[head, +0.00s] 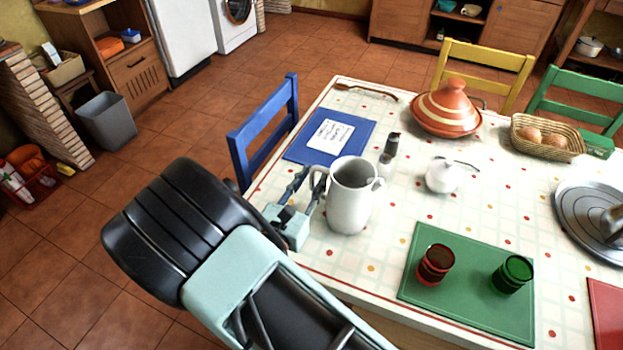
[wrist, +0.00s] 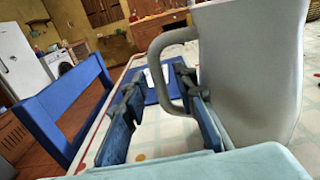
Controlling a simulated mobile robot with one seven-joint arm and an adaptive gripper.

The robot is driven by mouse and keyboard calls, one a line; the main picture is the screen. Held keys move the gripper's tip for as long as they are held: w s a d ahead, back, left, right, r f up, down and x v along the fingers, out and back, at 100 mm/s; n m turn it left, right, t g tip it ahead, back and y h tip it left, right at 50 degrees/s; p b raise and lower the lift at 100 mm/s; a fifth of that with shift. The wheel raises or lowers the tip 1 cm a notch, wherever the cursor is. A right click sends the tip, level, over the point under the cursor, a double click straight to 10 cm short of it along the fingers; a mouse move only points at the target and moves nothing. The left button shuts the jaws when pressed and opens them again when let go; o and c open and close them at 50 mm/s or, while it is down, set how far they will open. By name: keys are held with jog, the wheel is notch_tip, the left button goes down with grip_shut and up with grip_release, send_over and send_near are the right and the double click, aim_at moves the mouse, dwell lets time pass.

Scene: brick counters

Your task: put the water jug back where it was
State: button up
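The white water jug (head: 350,202) is upright, apparently standing on the checked tablecloth near the table's left side. Its handle (head: 316,176) points left, toward my gripper (head: 304,188). In the wrist view the jug (wrist: 255,75) fills the right side, and its looped handle (wrist: 157,62) reaches left. My gripper (wrist: 160,108) has its two fingers well apart. The lower part of the handle shows in the gap between them, close to the right finger. I see no grip on the handle.
A blue placemat (head: 303,148) with a paper lies behind the jug, with shakers (head: 388,155) and a white pot (head: 444,178) to its right. A green placemat (head: 470,317) carries red and green cups. A blue chair (head: 265,127) stands left.

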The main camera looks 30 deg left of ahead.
jog(key=shift+r, duration=0.1)
jog(key=s+d, duration=0.1)
jog(key=s, duration=1.1)
jog(key=shift+d, duration=0.15)
jog(key=shift+d, duration=0.1)
